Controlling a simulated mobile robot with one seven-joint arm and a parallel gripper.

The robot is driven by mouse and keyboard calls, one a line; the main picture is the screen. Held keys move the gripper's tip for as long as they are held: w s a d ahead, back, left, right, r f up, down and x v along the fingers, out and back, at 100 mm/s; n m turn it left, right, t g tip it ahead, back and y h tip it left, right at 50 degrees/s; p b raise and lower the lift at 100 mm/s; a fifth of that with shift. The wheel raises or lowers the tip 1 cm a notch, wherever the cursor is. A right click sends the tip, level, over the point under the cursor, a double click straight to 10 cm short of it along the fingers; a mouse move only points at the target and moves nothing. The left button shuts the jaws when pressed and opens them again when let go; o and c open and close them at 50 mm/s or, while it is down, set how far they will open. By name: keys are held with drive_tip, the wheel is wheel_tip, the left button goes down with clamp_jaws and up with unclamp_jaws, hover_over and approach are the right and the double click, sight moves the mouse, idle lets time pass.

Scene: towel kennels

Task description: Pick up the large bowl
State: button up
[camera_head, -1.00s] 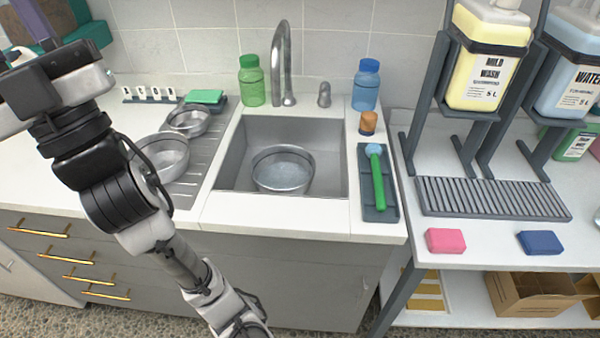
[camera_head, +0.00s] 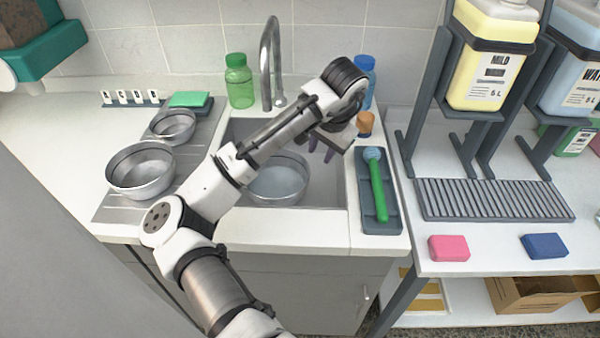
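Three round metal bowls are in view. One bowl (camera_head: 278,182) sits in the sink, its left and rear edge partly hidden by my arm. A similarly wide bowl (camera_head: 141,178) stands on the drainboard left of the sink, and a smaller bowl (camera_head: 172,127) stands behind it. Which of the two wider bowls is larger is hard to tell. My gripper (camera_head: 320,150) points down over the right rear part of the sink, above and to the right of the sink bowl. Its fingers look apart, with nothing seen between them.
The tall faucet (camera_head: 270,60), green bottle (camera_head: 239,82) and blue bottle (camera_head: 364,76) stand behind the sink (camera_head: 328,196). A dark tray (camera_head: 381,218) with a green-handled brush (camera_head: 378,188) lies right of it. The counter at far left is mostly clear.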

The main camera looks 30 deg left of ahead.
sight(305, 187)
drive_tip(key=shift+g, duration=0.7)
drive_tip(key=x, duration=0.3)
drive_tip(key=s+p+x, duration=0.1)
drive_tip(key=x, duration=0.2)
drive_tip(key=s+x, duration=0.1)
drive_tip(key=x, duration=0.2)
drive_tip(key=shift+s+a+f, duration=0.1)
drive_tip(key=shift+a+f, duration=0.2)
drive_tip(key=shift+f, duration=0.05)
drive_tip(key=shift+d+p+x, duration=0.15)
drive_tip(key=shift+p+x, duration=0.45)
drive_tip(key=shift+x, duration=0.8)
drive_tip(key=shift+d+p+x, duration=0.15)
drive_tip(key=shift+p+x, duration=0.4)
drive_tip(key=shift+x, duration=0.9)
clamp_jaws()
